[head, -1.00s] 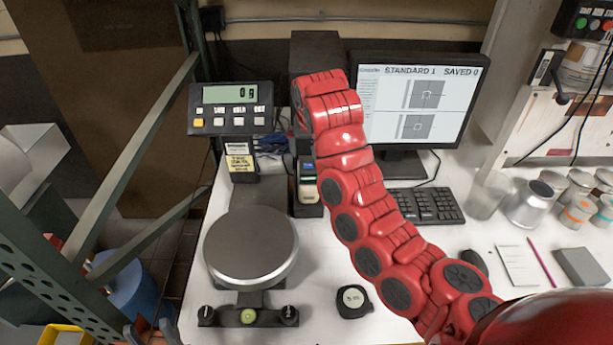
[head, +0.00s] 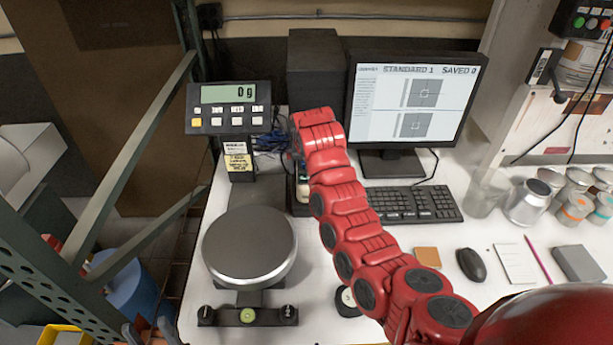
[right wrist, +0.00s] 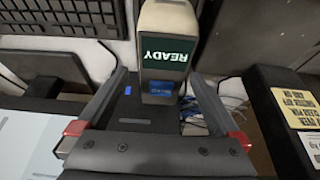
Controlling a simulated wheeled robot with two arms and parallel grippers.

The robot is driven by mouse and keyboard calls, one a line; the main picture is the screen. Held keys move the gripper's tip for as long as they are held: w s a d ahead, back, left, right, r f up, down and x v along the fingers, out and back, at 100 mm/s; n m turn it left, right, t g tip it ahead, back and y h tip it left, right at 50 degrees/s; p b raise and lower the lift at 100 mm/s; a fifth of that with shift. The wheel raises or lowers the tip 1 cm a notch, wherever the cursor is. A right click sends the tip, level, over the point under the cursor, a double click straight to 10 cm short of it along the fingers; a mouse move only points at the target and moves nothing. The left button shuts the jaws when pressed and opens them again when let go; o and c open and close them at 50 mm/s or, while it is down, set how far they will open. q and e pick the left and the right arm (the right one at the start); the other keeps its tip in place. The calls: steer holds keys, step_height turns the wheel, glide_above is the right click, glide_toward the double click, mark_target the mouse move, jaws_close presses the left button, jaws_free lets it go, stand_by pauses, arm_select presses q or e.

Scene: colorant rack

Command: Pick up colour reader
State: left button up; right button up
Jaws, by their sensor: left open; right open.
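The colour reader (right wrist: 168,18) is a pale upright device with a dark green READY screen in the right wrist view. It stands at a dark base. In the head view only a strip of it (head: 302,190) shows, mostly hidden by my red right arm. My right gripper (right wrist: 157,76) is open, its two fingers reaching toward the reader, one on each side. I cannot tell whether they touch it. The right gripper is hidden in the head view. My left gripper (head: 152,331) shows partly at the bottom edge, open and away from the reader.
A scale with a round pan (head: 249,245) and a display (head: 230,108) reading 0 g stands left of the reader. A monitor (head: 415,100), keyboard (head: 415,204) and mouse (head: 471,264) are to the right. Metal cups and jars stand far right. A dark box (head: 315,70) stands behind.

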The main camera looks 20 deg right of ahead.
steer(key=p+x, duration=0.2)
steer(key=x, duration=0.1)
steer(key=shift+w, duration=0.35)
steer(key=shift+w+f, duration=0.15)
steer(key=shift+f, duration=0.3)
jaws_close()
